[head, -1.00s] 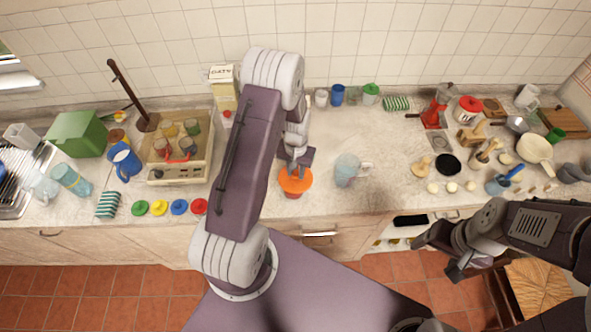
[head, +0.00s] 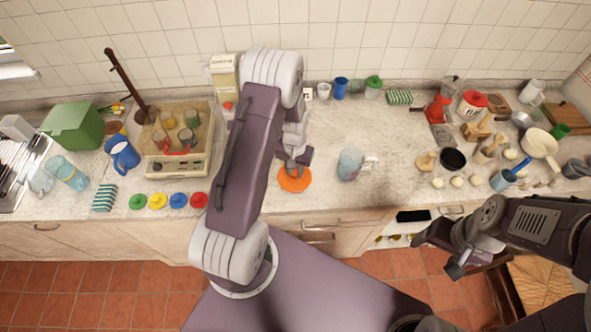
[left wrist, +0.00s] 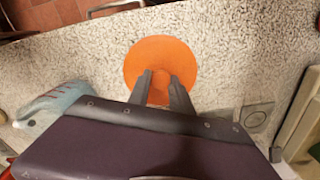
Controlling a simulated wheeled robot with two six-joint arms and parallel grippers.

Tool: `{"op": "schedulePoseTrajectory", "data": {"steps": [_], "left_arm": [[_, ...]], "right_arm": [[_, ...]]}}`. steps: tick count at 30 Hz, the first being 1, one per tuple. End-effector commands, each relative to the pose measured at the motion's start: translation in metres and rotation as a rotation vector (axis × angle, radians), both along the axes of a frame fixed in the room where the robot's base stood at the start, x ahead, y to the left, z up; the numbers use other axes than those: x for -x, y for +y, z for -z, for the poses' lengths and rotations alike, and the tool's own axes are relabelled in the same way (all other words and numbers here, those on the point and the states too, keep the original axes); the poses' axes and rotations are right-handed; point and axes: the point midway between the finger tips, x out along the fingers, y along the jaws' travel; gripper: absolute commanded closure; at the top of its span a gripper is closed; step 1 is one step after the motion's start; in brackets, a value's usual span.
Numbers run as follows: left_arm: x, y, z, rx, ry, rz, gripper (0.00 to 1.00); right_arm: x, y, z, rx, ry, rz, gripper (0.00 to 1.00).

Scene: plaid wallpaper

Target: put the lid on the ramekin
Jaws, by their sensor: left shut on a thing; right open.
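An orange lid (head: 295,181) shows as a round disc over the front part of the counter. In the left wrist view the orange disc (left wrist: 136,66) fills the middle, with its knob (left wrist: 160,84) between the two fingers. My left gripper (head: 293,168) is shut on the lid's knob from above; it also shows in the left wrist view (left wrist: 161,92). No ramekin can be made out in either current view; anything under the disc is hidden by it. My right gripper (head: 458,262) is open and empty, in front of the counter and off to the right.
Green (head: 137,202), yellow (head: 157,201), blue (head: 178,200) and red (head: 198,200) lids lie to the left. A milk-coloured carton (head: 224,76) stands behind my left arm. Counter between mug and wall is clear.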

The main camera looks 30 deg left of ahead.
Motion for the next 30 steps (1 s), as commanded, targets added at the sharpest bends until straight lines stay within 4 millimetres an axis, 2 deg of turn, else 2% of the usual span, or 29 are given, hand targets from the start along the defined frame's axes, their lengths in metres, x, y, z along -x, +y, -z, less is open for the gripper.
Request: {"op": "schedulePoseTrajectory", "data": {"steps": [30], "left_arm": [[-0.0009, -0.0024, 0.0069, 0.000, 0.001, 0.000, 1.00]], "right_arm": [[0.0000, 0.0000, 0.0050, 0.000, 0.000, 0.000, 0.26]]}}
